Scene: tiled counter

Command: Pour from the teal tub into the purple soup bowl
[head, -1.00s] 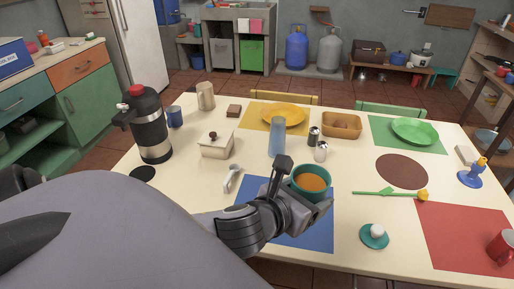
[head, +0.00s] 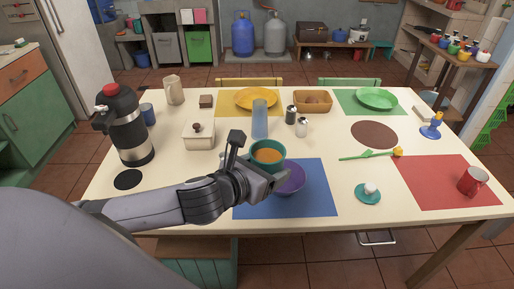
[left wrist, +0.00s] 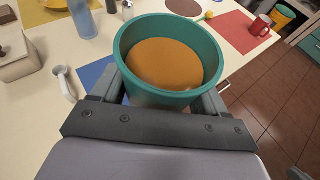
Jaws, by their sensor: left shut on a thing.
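The teal tub (head: 267,165) holds an orange-brown liquid and is upright in my left gripper (head: 262,176). In the left wrist view the tub (left wrist: 165,97) sits between the two fingers, its liquid level and inside the rim. The purple soup bowl (head: 291,180) stands on the blue placemat (head: 315,203), just right of and below the tub in the head view. The tub and gripper hide part of the bowl. The bowl cannot be made out in the left wrist view.
A blue glass (head: 260,118), salt and pepper shakers (head: 301,127) and a white lidded box (head: 199,135) stand behind the gripper. A teal egg cup (head: 368,194) and a yellow flower (head: 372,154) lie to the right. The red placemat (head: 436,182) holds a red mug (head: 472,180).

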